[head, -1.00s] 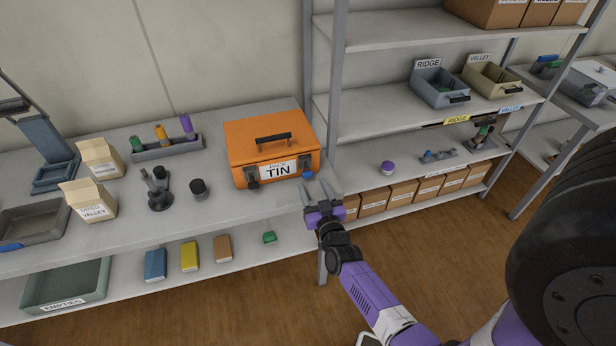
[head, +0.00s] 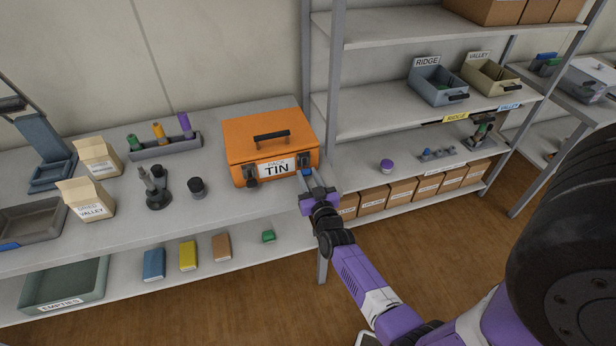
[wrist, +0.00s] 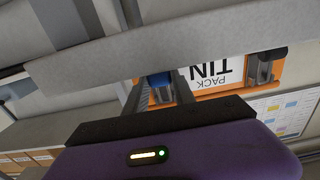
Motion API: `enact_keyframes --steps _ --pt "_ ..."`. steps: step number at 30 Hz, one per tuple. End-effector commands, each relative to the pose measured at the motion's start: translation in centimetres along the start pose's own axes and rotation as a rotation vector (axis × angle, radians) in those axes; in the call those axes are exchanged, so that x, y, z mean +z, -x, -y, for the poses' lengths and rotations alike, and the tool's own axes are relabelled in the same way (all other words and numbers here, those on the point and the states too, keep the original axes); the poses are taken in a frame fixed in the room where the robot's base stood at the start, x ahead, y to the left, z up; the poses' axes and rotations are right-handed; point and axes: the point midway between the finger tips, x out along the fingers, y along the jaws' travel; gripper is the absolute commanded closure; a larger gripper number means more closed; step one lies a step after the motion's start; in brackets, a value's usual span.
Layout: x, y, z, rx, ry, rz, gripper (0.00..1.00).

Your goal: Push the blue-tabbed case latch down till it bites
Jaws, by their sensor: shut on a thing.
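The orange case (head: 270,138) labelled "PACK TIN" stands closed on the shelf, its front facing me. Its right latch has a blue tab (head: 306,173), which also shows in the wrist view (wrist: 161,88). My gripper (head: 312,183) is at this latch, its fingers on either side of the blue tab and shut on it. In the wrist view my gripper (wrist: 162,95) has the blue tab between its fingers. The other latch (head: 250,175), dark and without blue, is at the left of the label. Whether the blue-tabbed latch is engaged cannot be told.
Left of the case are a black-lidded jar (head: 197,187), a dark stand (head: 157,190) and a rack (head: 165,148) of coloured tubes. A shelf post (head: 330,110) rises just right of the case. The shelf front between jar and case is clear.

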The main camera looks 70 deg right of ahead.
Motion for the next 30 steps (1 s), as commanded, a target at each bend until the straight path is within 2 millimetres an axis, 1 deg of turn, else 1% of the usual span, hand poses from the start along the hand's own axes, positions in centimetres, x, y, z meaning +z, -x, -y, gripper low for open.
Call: enact_keyframes --steps 8,15,21,29,30 --pt "0.53 -0.16 -0.01 0.0 0.0 -0.026 1.0" --pt "0.99 -0.52 -0.01 0.0 0.001 -0.093 1.0" --pt "0.61 -0.63 0.0 0.0 0.0 -0.13 1.0" --pt "0.39 -0.64 0.0 0.0 0.0 -0.13 1.0" --pt "0.39 -0.64 0.0 0.0 0.0 -0.13 0.67"
